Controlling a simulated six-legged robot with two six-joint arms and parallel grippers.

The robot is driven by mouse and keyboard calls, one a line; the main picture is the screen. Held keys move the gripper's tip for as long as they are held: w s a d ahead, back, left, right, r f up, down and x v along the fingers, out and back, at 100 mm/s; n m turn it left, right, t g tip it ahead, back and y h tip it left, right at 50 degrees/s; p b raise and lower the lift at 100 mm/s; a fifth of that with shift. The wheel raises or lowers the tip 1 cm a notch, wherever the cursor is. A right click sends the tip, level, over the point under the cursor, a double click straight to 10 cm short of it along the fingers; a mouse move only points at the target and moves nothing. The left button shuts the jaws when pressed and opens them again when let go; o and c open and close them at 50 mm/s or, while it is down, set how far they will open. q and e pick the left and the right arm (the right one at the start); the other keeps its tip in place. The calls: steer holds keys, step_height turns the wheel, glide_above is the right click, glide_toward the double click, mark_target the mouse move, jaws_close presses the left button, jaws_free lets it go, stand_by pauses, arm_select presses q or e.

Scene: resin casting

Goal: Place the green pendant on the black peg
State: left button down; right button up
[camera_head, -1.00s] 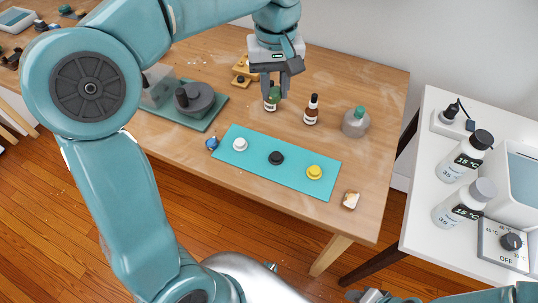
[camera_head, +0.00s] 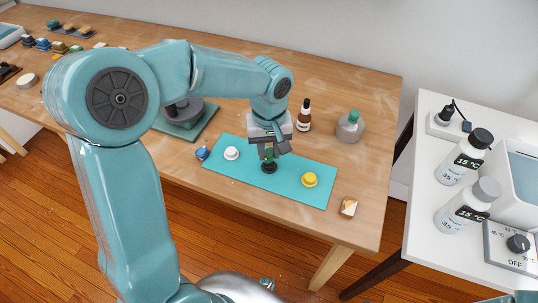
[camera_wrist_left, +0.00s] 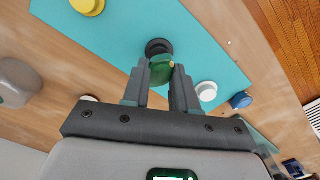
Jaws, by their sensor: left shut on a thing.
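My left gripper (camera_head: 268,153) is shut on the green pendant (camera_wrist_left: 160,70), which shows between its fingertips in the left wrist view. In the head view the gripper is over the teal mat (camera_head: 228,173), right at the black peg (camera_head: 269,168). The black peg also shows in the left wrist view (camera_wrist_left: 158,46), just past the pendant. The pendant overlaps the peg's near side there; I cannot tell whether they touch. The white peg (camera_head: 232,153) and the yellow peg (camera_head: 309,180) stand on the same mat. My right gripper is not in view.
A brown bottle (camera_head: 304,116) and a grey jar with a green top (camera_head: 350,127) stand behind the mat. A small blue piece (camera_head: 202,153) lies left of the mat, and a pale brown piece (camera_head: 348,206) lies to its right. The front table edge is close.

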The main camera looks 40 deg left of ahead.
arm_select(q)
step_height(320, 180, down, 3)
steer(key=shift+r, duration=0.2)
steer(key=shift+f, duration=0.1)
steer(key=c, duration=0.9)
jaws_free()
